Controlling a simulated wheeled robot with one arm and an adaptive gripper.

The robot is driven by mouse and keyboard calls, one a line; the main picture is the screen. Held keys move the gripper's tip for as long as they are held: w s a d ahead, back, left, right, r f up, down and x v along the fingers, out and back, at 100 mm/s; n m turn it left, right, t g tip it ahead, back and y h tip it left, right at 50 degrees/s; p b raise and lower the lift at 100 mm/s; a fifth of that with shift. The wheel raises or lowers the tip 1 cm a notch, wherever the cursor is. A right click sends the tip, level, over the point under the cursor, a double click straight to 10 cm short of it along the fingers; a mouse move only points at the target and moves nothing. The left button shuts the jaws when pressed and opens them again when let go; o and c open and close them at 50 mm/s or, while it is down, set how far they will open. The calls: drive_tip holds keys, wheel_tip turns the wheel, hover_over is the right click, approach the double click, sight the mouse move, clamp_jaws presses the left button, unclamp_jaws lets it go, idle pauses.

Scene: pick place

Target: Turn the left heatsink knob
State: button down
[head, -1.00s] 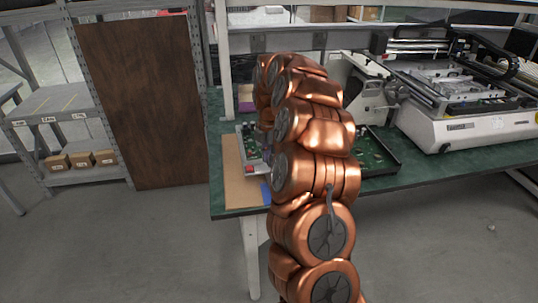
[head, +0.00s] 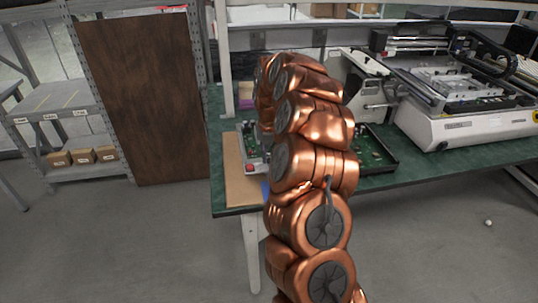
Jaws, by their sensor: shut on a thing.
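My copper-coloured arm rises through the middle of the head view and bends over the green workbench (head: 232,200). My gripper is hidden behind the arm. A tray with a circuit board (head: 250,148) shows in part just left of the arm, with a small red part (head: 249,168) at its near edge. The left heatsink knob cannot be made out; the arm covers much of that area.
A second dark tray with a green board (head: 374,150) lies right of the arm. A large white machine (head: 470,128) fills the bench's right side. A brown panel (head: 145,100) and a shelf with small boxes (head: 82,157) stand left. The floor in front is mostly clear.

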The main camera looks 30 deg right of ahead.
sight(269, 159)
drive_tip(key=shift+n, duration=0.3)
drive_tip(key=c, duration=1.1)
unclamp_jaws()
wheel_tip(269, 159, up, 12)
idle(0.3)
